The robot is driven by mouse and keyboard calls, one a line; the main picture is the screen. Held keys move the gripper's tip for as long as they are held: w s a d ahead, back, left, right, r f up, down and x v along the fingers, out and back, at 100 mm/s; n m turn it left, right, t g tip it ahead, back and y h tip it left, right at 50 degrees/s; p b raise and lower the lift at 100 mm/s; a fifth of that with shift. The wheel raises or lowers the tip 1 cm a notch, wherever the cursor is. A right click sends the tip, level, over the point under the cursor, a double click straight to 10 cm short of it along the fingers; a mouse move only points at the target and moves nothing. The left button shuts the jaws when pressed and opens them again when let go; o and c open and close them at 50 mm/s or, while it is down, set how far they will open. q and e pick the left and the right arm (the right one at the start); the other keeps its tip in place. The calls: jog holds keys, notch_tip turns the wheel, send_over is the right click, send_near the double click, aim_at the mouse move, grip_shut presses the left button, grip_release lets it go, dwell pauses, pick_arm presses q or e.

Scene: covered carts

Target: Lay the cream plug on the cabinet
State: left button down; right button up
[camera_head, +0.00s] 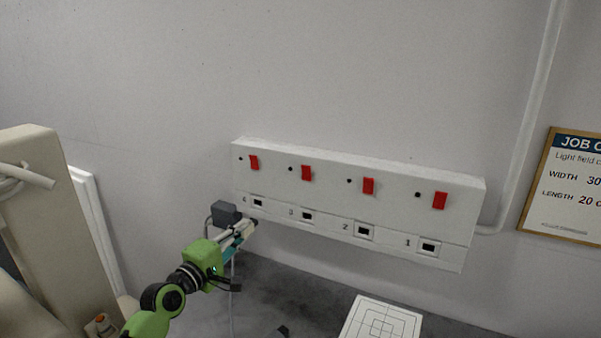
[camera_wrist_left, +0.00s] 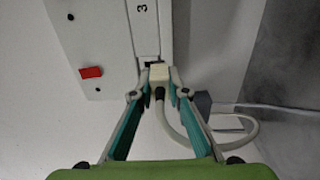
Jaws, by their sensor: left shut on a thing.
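My left gripper (camera_head: 247,226) is just below the left end of the white socket panel (camera_head: 345,190) on the wall. In the left wrist view its fingers (camera_wrist_left: 160,78) are shut on the cream plug (camera_wrist_left: 159,71), a small pale block. A pale cable curves away from the plug to the right. The plug is close to the panel's lower strip near the "3" label; I cannot tell whether it touches the panel. In the head view the plug is hidden or too small to tell. I cannot make out for sure which surface is the cabinet. My right gripper is not in view.
The panel has several red switches and numbered sockets. A dark grey box (camera_head: 225,213) is on the wall beside the gripper; it also shows in the wrist view (camera_wrist_left: 203,105). Below lie a dark grey surface (camera_head: 300,295) and a white grid-marked plate (camera_head: 380,322). A job notice (camera_head: 565,185) hangs at right.

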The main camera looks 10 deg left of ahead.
pick_arm(q)
jog(key=s+d+f+y, duration=0.1)
jog(key=s+d+f, duration=0.35)
jog(key=s, duration=0.45)
jog(key=s+d+f, duration=0.3)
jog(key=s+f, duration=0.2)
jog(key=s, duration=0.5)
jog(key=s+a+r+n+y, duration=0.2)
jog(key=s, duration=0.6)
jog(key=s+a+r+n+t+y, duration=0.1)
jog(key=s+a+r+n+y, duration=0.1)
jog(key=s, duration=0.6)
jog(key=shift+r+y, duration=0.15)
jog(key=shift+y, duration=0.45)
jog(key=shift+s, duration=0.1)
